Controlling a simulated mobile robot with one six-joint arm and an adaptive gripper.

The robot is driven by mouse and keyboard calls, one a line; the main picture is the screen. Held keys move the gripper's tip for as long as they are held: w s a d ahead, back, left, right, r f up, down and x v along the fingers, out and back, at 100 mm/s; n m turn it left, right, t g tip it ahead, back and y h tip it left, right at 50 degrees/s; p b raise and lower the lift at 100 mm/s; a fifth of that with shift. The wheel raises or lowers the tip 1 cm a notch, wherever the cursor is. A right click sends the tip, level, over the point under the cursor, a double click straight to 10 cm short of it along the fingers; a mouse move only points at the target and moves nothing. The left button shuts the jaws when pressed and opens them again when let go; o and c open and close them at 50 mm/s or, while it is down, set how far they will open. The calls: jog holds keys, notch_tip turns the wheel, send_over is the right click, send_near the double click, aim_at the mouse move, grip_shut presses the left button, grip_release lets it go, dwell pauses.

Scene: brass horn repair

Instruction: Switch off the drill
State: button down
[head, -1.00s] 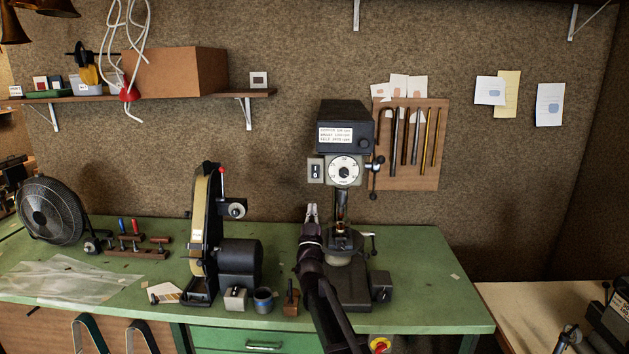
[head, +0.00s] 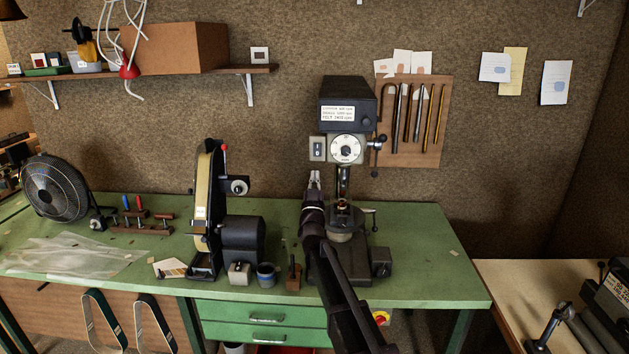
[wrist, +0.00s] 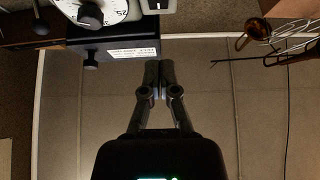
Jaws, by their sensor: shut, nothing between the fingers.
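The drill (head: 348,103) is a dark pillar drill standing on the green bench, with a white label and a round white dial (head: 346,149). Its pale switch plate (head: 317,149) with dark markings is left of the dial; I cannot tell the switch's state. My gripper (head: 315,174) is shut and empty, pointing up just below the switch plate in the head view. In the wrist view my shut fingertips (wrist: 159,68) show below the label, and part of the switch plate (wrist: 158,5) shows at the top edge. The dial (wrist: 95,8) is partly cut off there.
A belt grinder (head: 207,210) stands left of the drill, with small blocks and a cup (head: 267,274) in front. A fan (head: 55,188) stands far left. A tool board (head: 414,150) hangs behind the drill's right side. The bench's right end (head: 440,270) is mostly clear.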

aim_at(318, 150)
jog(key=w+r, duration=0.1)
jog(key=w, duration=0.1)
jog(key=w+r+p, duration=0.1)
jog(key=w, duration=0.2)
jog(key=w+p, duration=0.1)
jog(key=w, duration=0.2)
jog(key=shift+r, duration=0.4)
jog(key=shift+w, duration=0.5)
jog(key=shift+d, duration=0.1)
